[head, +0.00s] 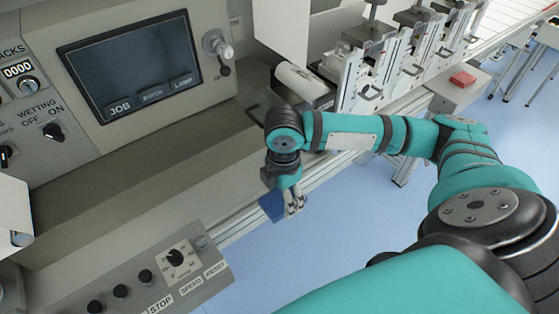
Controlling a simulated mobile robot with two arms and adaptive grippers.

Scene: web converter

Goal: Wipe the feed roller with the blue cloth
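My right gripper (292,205) hangs at the end of the teal arm, in the middle of the head view, pointing down in front of the machine's front rail. The blue cloth (272,206) is small and folded, at the fingers' left side, and appears gripped between them. A pale, white cylinder that looks like the feed roller (302,82) lies behind and above my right wrist, left of the row of metal units. My arm hides part of the area below it. The gripper and cloth are well apart from this roller. My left gripper is not in view.
A control panel with a dark screen (132,64) stands at the upper left. A button box (150,280) with a dial juts out at the lower left. Several upright metal units (375,70) line the back right. Blue floor is open below the rail.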

